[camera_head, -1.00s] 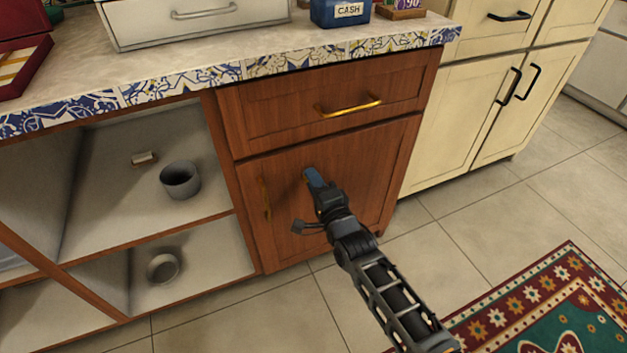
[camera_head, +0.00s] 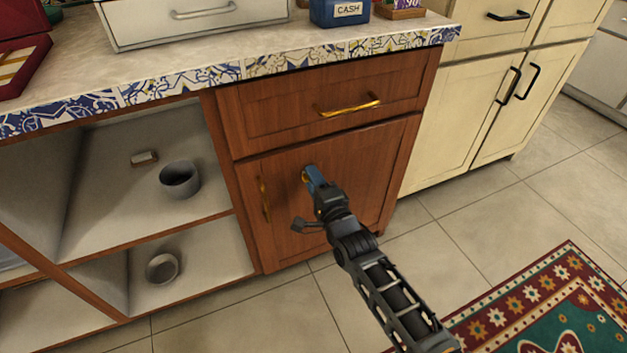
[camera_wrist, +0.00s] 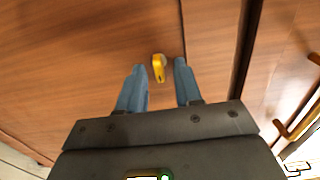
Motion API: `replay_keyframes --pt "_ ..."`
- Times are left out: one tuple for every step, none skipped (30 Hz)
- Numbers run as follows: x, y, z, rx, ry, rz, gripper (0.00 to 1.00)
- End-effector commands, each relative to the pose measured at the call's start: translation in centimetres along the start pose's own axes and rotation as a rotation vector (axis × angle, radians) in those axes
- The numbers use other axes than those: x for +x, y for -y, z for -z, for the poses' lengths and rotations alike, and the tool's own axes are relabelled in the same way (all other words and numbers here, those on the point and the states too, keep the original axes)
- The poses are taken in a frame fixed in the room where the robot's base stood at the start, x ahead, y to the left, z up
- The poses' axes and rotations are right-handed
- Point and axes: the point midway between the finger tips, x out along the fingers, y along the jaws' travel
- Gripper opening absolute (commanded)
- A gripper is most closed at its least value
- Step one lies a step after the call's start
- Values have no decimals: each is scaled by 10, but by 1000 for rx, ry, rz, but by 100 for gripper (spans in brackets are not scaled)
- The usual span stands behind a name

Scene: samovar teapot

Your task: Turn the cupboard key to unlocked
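The brown wooden cupboard door (camera_head: 345,200) is closed below a drawer. A small brass key (camera_wrist: 158,70) sticks out of its lock, and part of it shows in the head view (camera_head: 304,177). My gripper (camera_head: 312,175) is at the door, level with the key. In the wrist view its two blue fingers (camera_wrist: 160,72) are apart, one on each side of the key. I see gaps between the key and both fingers, so they do not grip it. In the head view the gripper hides part of the key.
A vertical brass handle (camera_head: 264,199) is on the door, left of the key. A brass drawer handle (camera_head: 348,106) is above. Open shelves with a grey pot (camera_head: 180,180) lie left. A patterned rug (camera_head: 500,318) covers the floor at lower right.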

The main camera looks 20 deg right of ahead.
Motion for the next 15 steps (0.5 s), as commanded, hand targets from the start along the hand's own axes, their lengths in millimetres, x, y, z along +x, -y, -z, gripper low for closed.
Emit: replay_keyframes --pt "0 0 0 0 0 0 34" --pt "0 0 0 0 1 0 34" --pt "0 0 0 0 0 0 34" --pt "-1 0 0 -1 0 0 34" --pt "-2 0 0 -1 0 0 34" --pt "-5 0 0 -1 0 -1 34" --pt "-7 0 0 -1 -1 -1 34" --pt "-10 1 1 -1 -2 -1 34" --pt "-15 1 1 -1 -2 -1 34" --pt "-19 1 1 -1 -2 -2 34" --pt "-23 2 1 -1 -3 -1 34" --pt "-29 2 0 0 -2 -1 34" --pt "-34 3 0 1 -2 -3 34" --pt "-39 4 0 0 -3 -3 34" --pt "-45 3 0 0 -3 -3 34"
